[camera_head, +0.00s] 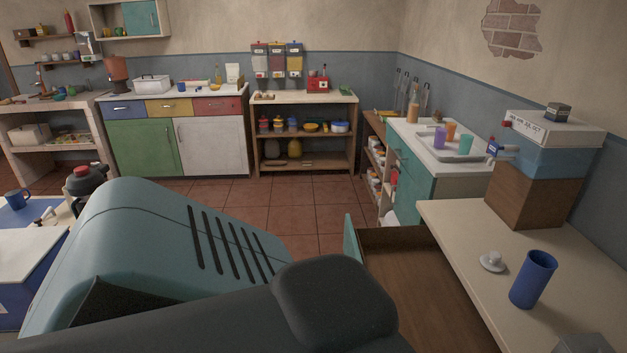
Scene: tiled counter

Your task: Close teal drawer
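A drawer pulled open (400,285) shows at the lower middle right, below the right-hand counter. Its brown wooden inside looks empty where it shows. Its teal front (350,243) is seen almost edge-on at the drawer's left end, away from the counter. The near part of the drawer is hidden behind a dark rounded part of my own body. Neither of my grippers can be made out in the head view, so I cannot tell where they are relative to the drawer.
The right-hand counter (455,225) holds a blue cup (533,279), a small white knobbed lid (493,262) and a blue-and-white dispenser (550,145) on a wooden block. A teal cabinet (412,180) stands beyond. The tiled floor (310,210) is clear.

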